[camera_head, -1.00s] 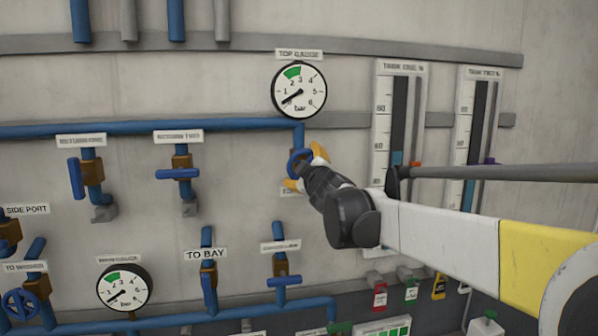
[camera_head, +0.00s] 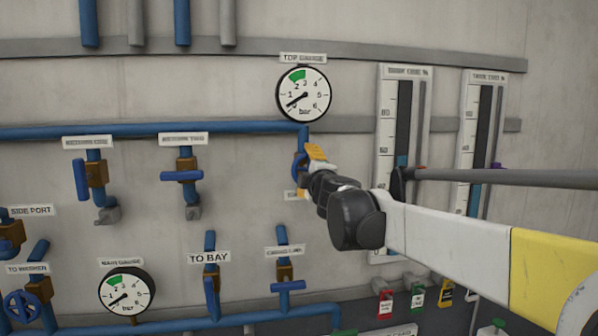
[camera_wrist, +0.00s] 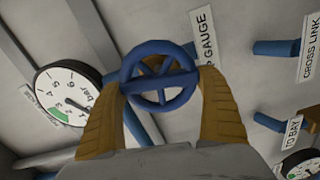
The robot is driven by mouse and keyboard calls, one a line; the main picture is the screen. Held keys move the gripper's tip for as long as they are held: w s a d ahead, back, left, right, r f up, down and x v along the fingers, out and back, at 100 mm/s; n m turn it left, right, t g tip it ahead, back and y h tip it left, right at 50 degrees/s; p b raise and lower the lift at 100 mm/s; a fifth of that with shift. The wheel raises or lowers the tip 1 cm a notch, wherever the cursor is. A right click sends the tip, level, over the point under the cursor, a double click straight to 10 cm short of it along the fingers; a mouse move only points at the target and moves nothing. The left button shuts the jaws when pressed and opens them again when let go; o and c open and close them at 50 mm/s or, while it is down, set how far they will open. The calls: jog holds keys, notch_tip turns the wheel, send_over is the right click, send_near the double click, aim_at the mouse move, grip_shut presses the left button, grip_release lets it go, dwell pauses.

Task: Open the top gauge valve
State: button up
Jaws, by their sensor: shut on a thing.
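The top gauge valve is a round blue handwheel with spokes (camera_wrist: 160,76), large in the middle of the wrist view. In the head view the blue wheel (camera_head: 298,166) sits on the pipe below the TOP GAUGE dial and is partly hidden by my gripper. My gripper (camera_head: 312,172), with yellow fingers, is shut on the wheel. In the wrist view my fingers (camera_wrist: 162,100) lie on the left and right of its rim. The top gauge (camera_head: 303,94) is a white round dial with a green sector; its needle points to the lower left, near the low end.
A blue pipe (camera_head: 150,131) runs left from the valve. Other blue-handled valves (camera_head: 181,176) and a second gauge (camera_head: 127,291) are on the wall to the left and below. Two tank level gauges (camera_head: 389,120) stand to the right, near my arm.

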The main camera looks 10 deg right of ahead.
jog(key=o, duration=1)
jog(key=shift+s, duration=0.1)
jog(key=s, duration=1.2)
